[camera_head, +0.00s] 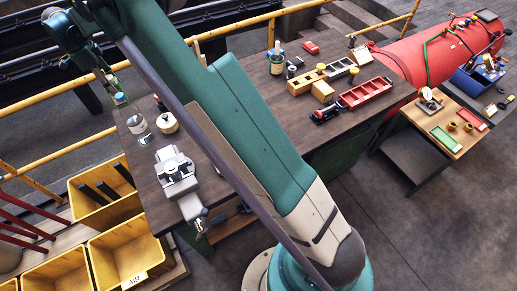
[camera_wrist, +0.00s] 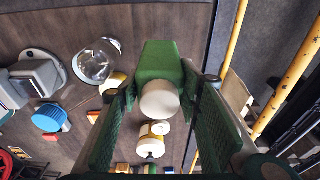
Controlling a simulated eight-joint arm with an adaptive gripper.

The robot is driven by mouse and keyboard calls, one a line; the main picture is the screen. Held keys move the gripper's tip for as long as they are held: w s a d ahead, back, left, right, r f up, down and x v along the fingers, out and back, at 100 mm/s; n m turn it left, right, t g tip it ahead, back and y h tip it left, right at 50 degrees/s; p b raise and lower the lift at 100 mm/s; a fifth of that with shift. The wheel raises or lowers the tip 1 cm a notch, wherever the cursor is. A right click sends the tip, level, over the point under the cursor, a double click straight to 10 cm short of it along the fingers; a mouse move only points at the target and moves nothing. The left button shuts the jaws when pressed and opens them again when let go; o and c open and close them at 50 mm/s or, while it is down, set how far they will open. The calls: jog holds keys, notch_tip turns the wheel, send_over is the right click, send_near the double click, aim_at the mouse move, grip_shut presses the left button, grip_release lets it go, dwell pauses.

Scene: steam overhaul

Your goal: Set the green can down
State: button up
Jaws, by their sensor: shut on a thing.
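The green can (camera_wrist: 158,60) has a boxy green body and a round cream end. In the wrist view it sits between the two dark green ribbed pads of my gripper (camera_wrist: 162,125), which is shut on it. In the head view my gripper (camera_head: 112,85) is at the upper left, and the can shows as a small green piece (camera_head: 120,99) near the far left corner of the dark workbench (camera_head: 230,105). The can appears to be above the bench top; its exact height and its underside cannot be told.
Near the can stand a glass jar (camera_head: 138,126), a cream and brass pot (camera_head: 166,122) and a grey-white machine (camera_head: 175,170). A yellow rail (camera_wrist: 236,45) runs beyond the bench edge. Yellow bins (camera_head: 118,250) stand below left. My arm hides the bench's middle.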

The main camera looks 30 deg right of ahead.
notch_tip(320, 180, up, 10)
jog(key=shift+r, duration=0.2)
jog(key=s+d+r, duration=0.2)
jog(key=s+d, duration=0.4)
jog(key=d, duration=0.5)
jog(key=s+d+r, duration=0.3)
jog(key=s+d, duration=0.4)
jog(key=d, duration=0.4)
jog(key=s+d, duration=1.4)
jog(key=s, duration=0.2)
jog(key=s+d+f, duration=0.3)
jog(key=s+d, duration=0.1)
jog(key=s, duration=0.6)
jog(key=s+d+f, duration=0.2)
jog(key=s+d, duration=0.2)
jog(key=s, duration=0.7)
notch_tip(320, 180, down, 11)
jog(key=shift+f, duration=0.15)
jog(key=shift+f, duration=0.15)
